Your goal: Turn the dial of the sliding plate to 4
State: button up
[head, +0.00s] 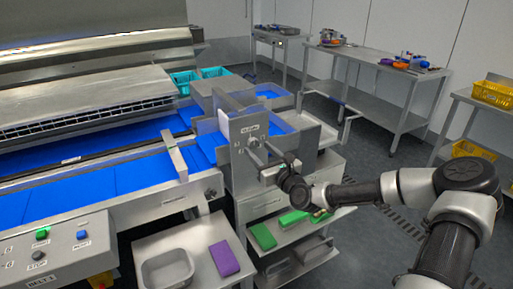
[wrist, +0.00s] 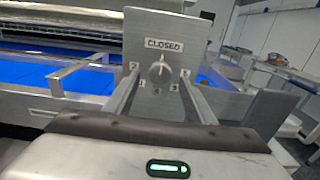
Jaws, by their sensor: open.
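The sliding plate (head: 238,127) is an upright grey metal plate at the end of the blue belts in the head view. In the wrist view the plate (wrist: 188,35) bears a sign reading CLOSED, and below it a round metal dial (wrist: 159,72) with small numbers around it. The dial's narrow grip looks roughly upright; which number it points to is too small to tell. My gripper (head: 258,149) is in front of the plate. In the wrist view its two fingers (wrist: 160,88) are apart, one on each side of the dial, with nothing clearly gripped.
Blue conveyor belts (head: 110,178) lie to the left. A control panel (head: 60,245) with buttons is at the lower left. A grey tray (head: 168,268) and a purple block (head: 224,258) sit on a low shelf. Steel tables (head: 385,75) stand behind, with open floor between.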

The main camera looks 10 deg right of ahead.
aim_at(252, 142)
jog(key=shift+x, duration=1.4)
jog(key=c, duration=1)
jog(key=shift+c, duration=0.2)
